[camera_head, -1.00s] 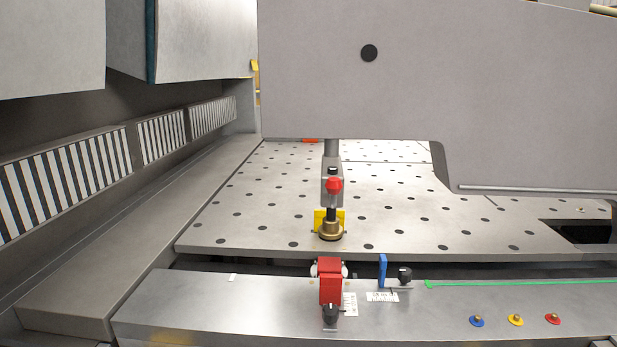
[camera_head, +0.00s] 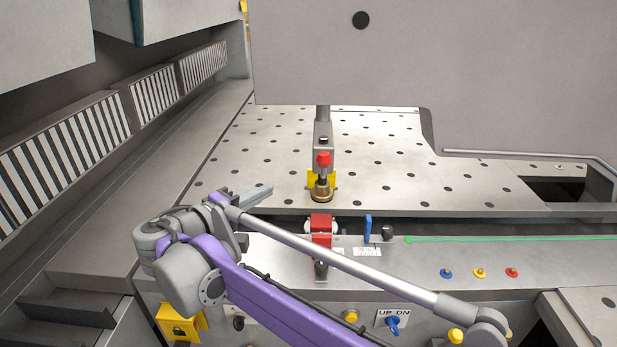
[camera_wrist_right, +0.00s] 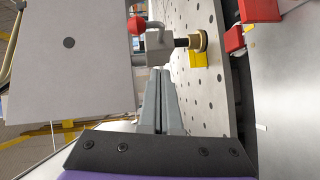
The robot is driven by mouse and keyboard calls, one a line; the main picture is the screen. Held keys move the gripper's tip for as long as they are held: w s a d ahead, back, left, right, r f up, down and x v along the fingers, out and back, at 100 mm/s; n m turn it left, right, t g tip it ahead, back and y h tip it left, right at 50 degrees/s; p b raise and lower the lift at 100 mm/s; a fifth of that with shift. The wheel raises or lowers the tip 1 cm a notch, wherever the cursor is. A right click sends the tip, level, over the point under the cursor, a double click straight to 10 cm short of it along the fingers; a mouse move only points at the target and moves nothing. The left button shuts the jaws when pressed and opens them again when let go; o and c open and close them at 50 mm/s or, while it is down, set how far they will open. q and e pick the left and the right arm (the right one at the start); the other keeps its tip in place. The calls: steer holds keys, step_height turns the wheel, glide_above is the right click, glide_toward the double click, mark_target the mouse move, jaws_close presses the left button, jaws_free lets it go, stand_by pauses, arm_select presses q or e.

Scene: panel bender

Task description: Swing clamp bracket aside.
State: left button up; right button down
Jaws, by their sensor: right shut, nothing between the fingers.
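The clamp bracket (camera_head: 323,135) is a grey block under the big grey panel, with a red knob (camera_head: 323,158), a dark spindle and a brass foot (camera_head: 322,189) standing upright by a yellow piece on the perforated table. It also shows in the right wrist view (camera_wrist_right: 158,43), just beyond my fingertips; I cannot tell whether they touch it. My right gripper (camera_head: 268,189) is left of the brass foot in the head view, pointing right. Its fingers (camera_wrist_right: 160,72) are together and empty. My left gripper is not in view.
A red block (camera_head: 321,224) and a blue lever (camera_head: 367,228) sit on the front rail. Coloured buttons (camera_head: 479,272) are farther right. The big grey panel (camera_head: 430,60) overhangs the perforated table (camera_head: 270,150). Striped strips (camera_head: 70,145) line the left side.

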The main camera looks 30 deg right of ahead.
steer(key=s+d+x, duration=0.1)
steer(key=s+x, duration=0.1)
steer(key=x, duration=1.1)
steer(key=shift+s+f+p, duration=0.2)
steer(key=shift+s+p, duration=0.1)
steer(key=shift+p, duration=0.1)
steer(key=shift+d, duration=0.1)
